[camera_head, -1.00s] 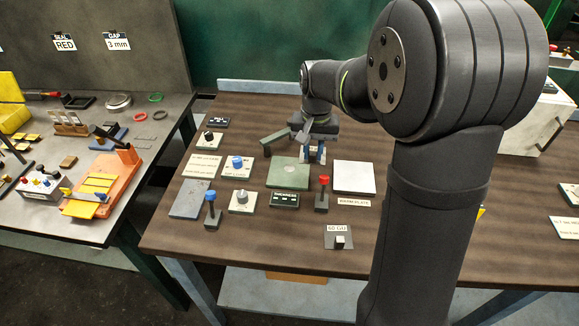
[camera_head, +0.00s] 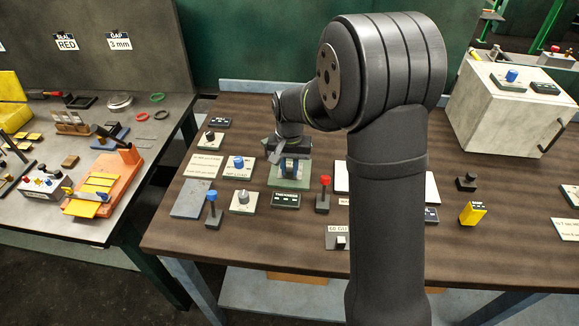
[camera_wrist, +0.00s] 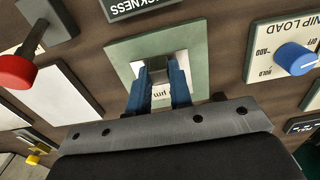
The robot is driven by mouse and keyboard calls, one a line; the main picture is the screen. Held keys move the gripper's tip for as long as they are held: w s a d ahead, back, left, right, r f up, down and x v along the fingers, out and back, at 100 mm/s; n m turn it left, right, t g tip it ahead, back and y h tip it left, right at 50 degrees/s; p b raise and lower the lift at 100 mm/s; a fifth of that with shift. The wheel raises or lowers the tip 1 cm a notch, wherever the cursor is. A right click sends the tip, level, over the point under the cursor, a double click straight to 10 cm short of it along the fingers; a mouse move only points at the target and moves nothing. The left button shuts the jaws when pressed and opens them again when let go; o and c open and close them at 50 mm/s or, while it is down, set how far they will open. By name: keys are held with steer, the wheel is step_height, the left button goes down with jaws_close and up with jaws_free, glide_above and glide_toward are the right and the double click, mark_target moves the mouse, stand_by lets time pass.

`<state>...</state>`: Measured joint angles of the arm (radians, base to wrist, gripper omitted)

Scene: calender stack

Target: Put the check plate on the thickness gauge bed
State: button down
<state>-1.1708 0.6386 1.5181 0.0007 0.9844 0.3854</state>
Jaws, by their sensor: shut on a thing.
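The thickness gauge bed (camera_head: 274,180) is a flat pale green square on the brown table, behind the small dark THICKNESS display (camera_head: 285,200). In the wrist view, the green bed (camera_wrist: 202,62) lies directly beyond my fingertips. My gripper (camera_wrist: 157,72) has blue fingers and is shut on the check plate (camera_wrist: 163,95), a small grey metallic piece with a white label ending in "µm". In the head view, my gripper (camera_head: 289,172) points down over the bed and hides its middle. I cannot tell whether the plate touches the bed.
A red-knobbed lever (camera_head: 323,195) stands right of the display. The nip load dial (camera_head: 238,163) is left of the bed, and a blue-knobbed lever (camera_head: 212,210) is at front left. A white plate (camera_wrist: 62,95) is beside the bed, partly behind my arm in the head view.

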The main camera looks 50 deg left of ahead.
mark_target(289, 169)
steer(key=shift+f, duration=0.1)
steer(key=c, duration=1.7)
jaws_free()
steer(key=shift+f, duration=0.1)
steer(key=shift+c, duration=0.2)
steer(key=o, duration=0.4)
steer(key=shift+o, duration=0.2)
step_height(289, 169, up, 12)
steer(key=shift+r, duration=0.2)
steer(key=shift+f, duration=4.15)
